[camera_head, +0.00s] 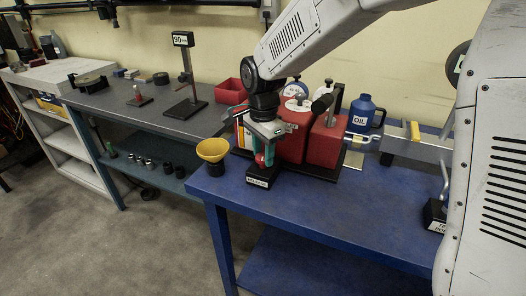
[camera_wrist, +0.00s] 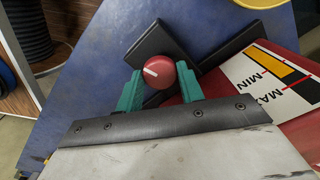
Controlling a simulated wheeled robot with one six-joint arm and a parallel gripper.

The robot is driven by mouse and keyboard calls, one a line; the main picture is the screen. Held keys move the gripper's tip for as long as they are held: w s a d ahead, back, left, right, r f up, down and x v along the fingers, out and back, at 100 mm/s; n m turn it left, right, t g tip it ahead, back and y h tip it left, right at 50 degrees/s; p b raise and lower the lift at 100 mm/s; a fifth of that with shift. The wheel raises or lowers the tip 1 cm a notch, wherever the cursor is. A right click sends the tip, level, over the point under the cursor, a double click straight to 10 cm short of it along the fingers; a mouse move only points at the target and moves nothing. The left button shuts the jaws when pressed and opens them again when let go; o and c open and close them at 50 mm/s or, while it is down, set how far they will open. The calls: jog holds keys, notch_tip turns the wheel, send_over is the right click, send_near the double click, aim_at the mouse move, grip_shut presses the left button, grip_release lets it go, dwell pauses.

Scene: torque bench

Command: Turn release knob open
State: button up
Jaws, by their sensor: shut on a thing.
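The release knob (camera_wrist: 172,74) is round and red with a white pointer line, seen in the wrist view between my green fingers. The line slants towards the left. My gripper (camera_wrist: 160,76) is shut on the knob, one finger on each side. In the head view my gripper (camera_head: 264,155) reaches down at the front of the red unit (camera_head: 322,143) on the blue bench. A small black block with a white label (camera_head: 259,182) sits just below it; the lettering is too small to read surely. The knob is mostly hidden by the fingers in the head view.
A yellow funnel (camera_head: 212,151) stands left of my gripper near the bench edge. A blue oil jug (camera_head: 362,113) stands behind at right. A MIN/MAX label (camera_wrist: 280,85) lies on the red surface beside my fingers. The blue bench top (camera_head: 345,205) is clear in front.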

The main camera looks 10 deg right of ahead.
jog(key=n, duration=0.4)
jog(key=shift+n, duration=0.3)
jog(key=n, duration=0.3)
jog(key=shift+n, duration=0.4)
jog(key=n, duration=1.2)
jog(key=shift+n, duration=0.3)
jog(key=n, duration=0.3)
jog(key=shift+n, duration=0.3)
jog(key=n, duration=0.3)
jog(key=shift+n, duration=2.2)
